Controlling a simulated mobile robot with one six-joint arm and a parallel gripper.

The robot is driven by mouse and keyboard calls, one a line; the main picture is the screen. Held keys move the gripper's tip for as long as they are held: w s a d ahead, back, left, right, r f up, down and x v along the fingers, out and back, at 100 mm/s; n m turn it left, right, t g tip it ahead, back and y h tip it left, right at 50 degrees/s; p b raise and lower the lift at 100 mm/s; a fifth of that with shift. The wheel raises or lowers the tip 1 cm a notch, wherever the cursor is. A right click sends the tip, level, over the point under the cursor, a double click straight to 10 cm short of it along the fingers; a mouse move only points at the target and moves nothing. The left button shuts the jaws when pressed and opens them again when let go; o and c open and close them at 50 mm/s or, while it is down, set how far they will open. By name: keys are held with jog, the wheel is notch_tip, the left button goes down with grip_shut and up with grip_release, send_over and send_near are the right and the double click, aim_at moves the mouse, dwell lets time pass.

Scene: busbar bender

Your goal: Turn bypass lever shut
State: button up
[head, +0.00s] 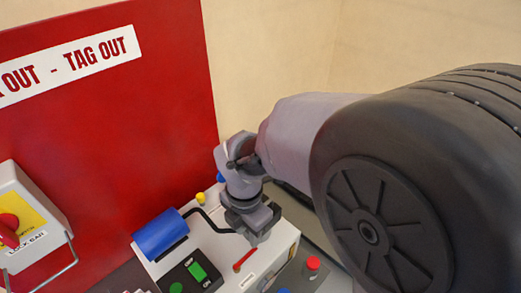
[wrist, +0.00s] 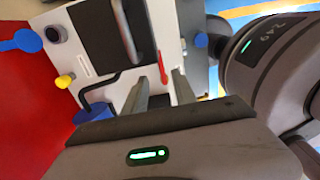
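A small red lever (head: 243,261) lies slanted on the top of the white machine box (head: 215,245) in the head view. It is probably the bypass lever, though I can read no label naming it. The lever also shows in the wrist view (wrist: 162,68), just beyond and between my fingertips. My gripper (head: 258,238) hangs above the box, close to the lever, pointing down. In the wrist view my gripper (wrist: 160,80) has its two fingers apart with nothing between them. I cannot tell the exact gap to the lever.
A blue cylinder (head: 160,235) with a bent black pipe (head: 212,221) lies beside the gripper. A yellow knob (head: 200,197), a green switch (head: 197,271) and a red button (head: 313,263) are nearby. A red lockout board (head: 110,130) stands behind, with an isolator box (head: 30,215) at left.

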aim_at(250, 253)
notch_tip(250, 253, down, 9)
jog(key=shift+d+f+b, duration=0.1)
jog(key=shift+f+b, duration=0.05)
jog(key=shift+b, duration=1.1)
grip_shut()
dwell(0.4)
